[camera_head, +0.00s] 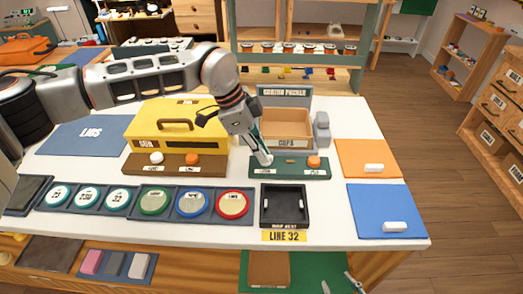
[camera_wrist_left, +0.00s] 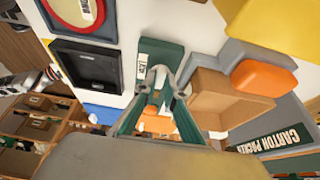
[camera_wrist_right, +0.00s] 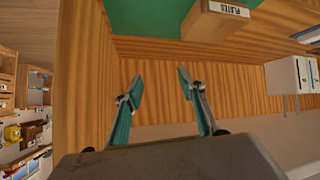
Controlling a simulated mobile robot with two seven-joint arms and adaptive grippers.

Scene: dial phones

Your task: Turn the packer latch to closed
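The packer's control strip is a dark green base (camera_head: 290,172) in front of the carton packer (camera_head: 285,125). My left gripper (camera_head: 263,160) points down onto the left end of this strip, covering what stands there. In the left wrist view my left gripper's fingertips (camera_wrist_left: 160,80) are close together at the green strip (camera_wrist_left: 158,57), around a pale part; whether they grip it is unclear. My right gripper (camera_wrist_right: 158,76) is open and empty, low at the table's front edge.
A yellow box (camera_head: 180,125) with its brown strip (camera_head: 175,171) stands left of the packer. A black tray (camera_head: 285,222) and a row of round discs lie in front. Orange (camera_head: 355,150) and blue (camera_head: 372,226) panels lie on the right.

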